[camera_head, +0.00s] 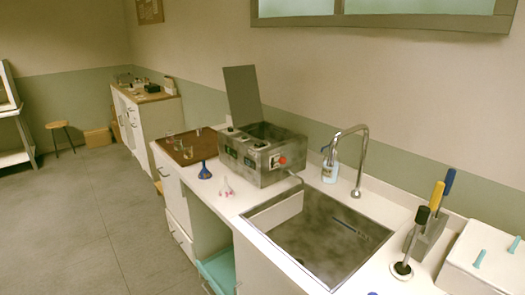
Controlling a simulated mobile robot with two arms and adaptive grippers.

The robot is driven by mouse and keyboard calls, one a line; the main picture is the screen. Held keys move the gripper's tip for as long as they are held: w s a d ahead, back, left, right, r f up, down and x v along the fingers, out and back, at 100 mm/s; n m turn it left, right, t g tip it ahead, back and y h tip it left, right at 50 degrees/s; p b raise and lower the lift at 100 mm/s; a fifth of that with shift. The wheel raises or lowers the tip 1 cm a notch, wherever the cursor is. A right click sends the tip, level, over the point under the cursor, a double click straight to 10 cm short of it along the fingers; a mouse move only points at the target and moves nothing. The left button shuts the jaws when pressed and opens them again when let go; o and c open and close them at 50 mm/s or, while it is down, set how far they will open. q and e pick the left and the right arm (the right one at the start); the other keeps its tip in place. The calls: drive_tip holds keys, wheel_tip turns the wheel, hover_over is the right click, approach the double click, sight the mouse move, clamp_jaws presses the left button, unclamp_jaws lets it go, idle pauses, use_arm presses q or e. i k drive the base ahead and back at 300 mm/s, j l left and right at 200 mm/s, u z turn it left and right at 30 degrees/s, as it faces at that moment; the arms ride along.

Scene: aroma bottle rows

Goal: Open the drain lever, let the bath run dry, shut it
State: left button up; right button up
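The bath (262,158) is a grey metal box on the counter left of the sink, with its lid (242,96) standing open. A red part (282,160) sits on its front face near the right end; I cannot tell if this is the drain lever, or whether a lever is open or shut. A thin pipe (297,177) comes from the bath's right side toward the sink (318,246). Any flow from it is too small to see. The water level inside the bath is hidden. Neither of my grippers is in view.
A tall faucet (363,150) and a light blue bottle (329,171) stand behind the sink. Blue and pink-white flasks (205,171) are left of the sink. A holder with coloured handles (437,200) stands right. Open floor (90,220) lies left.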

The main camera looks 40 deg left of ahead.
sight(282, 161)
drive_tip(key=u, duration=0.8)
drive_tip(key=i+j, duration=0.35)
drive_tip(key=i, duration=0.25)
